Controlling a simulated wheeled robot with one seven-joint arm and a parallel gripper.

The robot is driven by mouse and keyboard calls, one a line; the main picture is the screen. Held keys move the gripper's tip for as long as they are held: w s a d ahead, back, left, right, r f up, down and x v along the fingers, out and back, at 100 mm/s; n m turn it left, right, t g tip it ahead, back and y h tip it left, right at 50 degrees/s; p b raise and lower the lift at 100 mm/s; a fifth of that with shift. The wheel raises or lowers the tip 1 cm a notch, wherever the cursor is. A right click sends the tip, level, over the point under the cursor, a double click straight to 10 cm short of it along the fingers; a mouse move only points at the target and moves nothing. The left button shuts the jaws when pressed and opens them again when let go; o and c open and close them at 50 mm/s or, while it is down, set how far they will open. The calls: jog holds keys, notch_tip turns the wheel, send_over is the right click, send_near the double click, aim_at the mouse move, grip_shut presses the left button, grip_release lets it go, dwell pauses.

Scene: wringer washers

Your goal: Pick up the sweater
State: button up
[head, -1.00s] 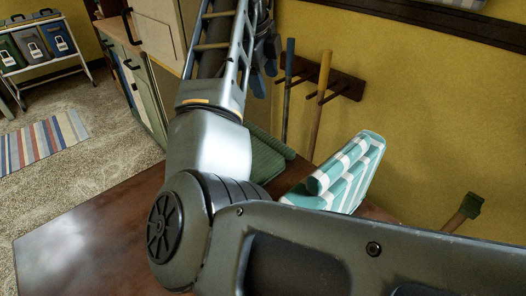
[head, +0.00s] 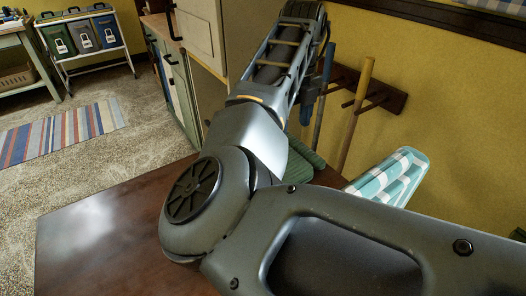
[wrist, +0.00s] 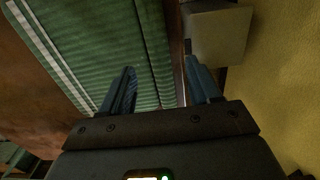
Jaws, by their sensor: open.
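A green ribbed, cloth-like thing with pale stripes (wrist: 84,45) fills much of the wrist view and looks like the folded sweater. In the head view a small part of it (head: 305,156) shows on the brown table behind my arm. My gripper (wrist: 160,65) is open and empty. Its left finger is over the green cloth, and its right finger is beyond the cloth's right edge, on the wall side. I cannot tell whether the fingers touch it. In the head view the gripper is mostly hidden behind my arm.
A teal and white checked thing (head: 393,178) is right of the cloth. Long handles (head: 356,115) hang from a dark wall rack (head: 388,98) on the yellow wall. A pale block (wrist: 217,32) is near the right finger. The table's left part (head: 105,230) is clear.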

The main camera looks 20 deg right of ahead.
jog(key=shift+f, duration=0.3)
grip_shut()
dwell(0.4)
jog(key=shift+r, duration=0.1)
dwell(0.7)
